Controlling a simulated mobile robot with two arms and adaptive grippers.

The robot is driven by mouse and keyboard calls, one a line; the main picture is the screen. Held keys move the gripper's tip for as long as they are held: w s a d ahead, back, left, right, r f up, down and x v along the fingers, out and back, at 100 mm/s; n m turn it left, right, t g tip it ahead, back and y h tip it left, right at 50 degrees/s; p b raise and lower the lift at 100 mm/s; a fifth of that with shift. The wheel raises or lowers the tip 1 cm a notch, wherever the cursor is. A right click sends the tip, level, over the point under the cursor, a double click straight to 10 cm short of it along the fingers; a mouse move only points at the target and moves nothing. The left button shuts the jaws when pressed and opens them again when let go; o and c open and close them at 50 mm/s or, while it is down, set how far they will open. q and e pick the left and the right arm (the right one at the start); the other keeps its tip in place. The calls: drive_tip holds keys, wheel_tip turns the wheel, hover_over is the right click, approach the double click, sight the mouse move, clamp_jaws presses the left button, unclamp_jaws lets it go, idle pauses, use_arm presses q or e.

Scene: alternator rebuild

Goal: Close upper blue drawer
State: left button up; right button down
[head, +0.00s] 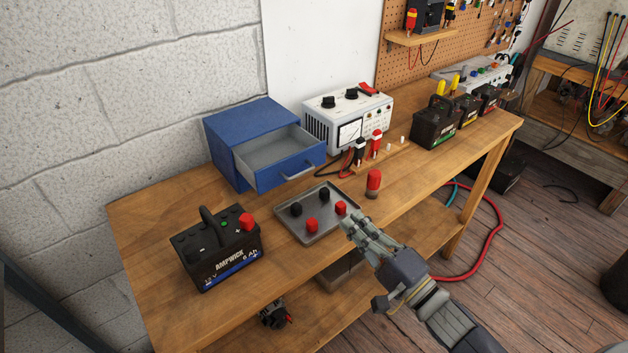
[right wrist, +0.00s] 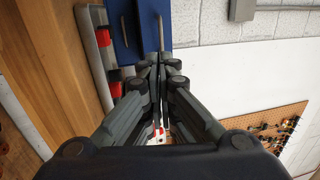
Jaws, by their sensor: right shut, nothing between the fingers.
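The blue drawer cabinet (head: 225,155) stands on the workbench against the wall. Its drawer (head: 288,172) is pulled well out, and its empty grey inside and front handle (head: 302,171) show. In the right wrist view the blue front (right wrist: 128,30) shows just beyond the fingers, with handle bars on it. My right gripper (head: 350,222) is shut and empty, over the near right edge of the metal tray. It is in front of the drawer and apart from it. The gripper's fingers (right wrist: 160,68) also show in the right wrist view. My left gripper is not in view.
The metal tray (head: 292,229) holds red and black caps between drawer and gripper. A red cylinder (head: 373,183) stands right of it. A black battery (head: 218,252) stands at left, and a white meter unit (head: 345,120) behind right.

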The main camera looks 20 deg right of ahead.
drive_tip(key=p+x, duration=0.2)
drive_tip(key=x, duration=1)
drive_tip(key=shift+w+r+p, duration=0.25)
drive_tip(key=shift+p, duration=0.1)
drive_tip(key=shift+w+a, duration=0.15)
drive_tip(key=shift+w, duration=0.25)
drive_tip(key=shift+w, duration=0.1)
approach(286, 154)
drive_tip(key=w+a+r, duration=0.2)
drive_tip(key=w+a, duration=0.1)
drive_tip(key=w+a+r+b, duration=0.1)
drive_tip(key=w+r, duration=0.1)
drive_tip(key=shift+w+a, duration=0.25)
drive_tip(key=shift+r, duration=0.15)
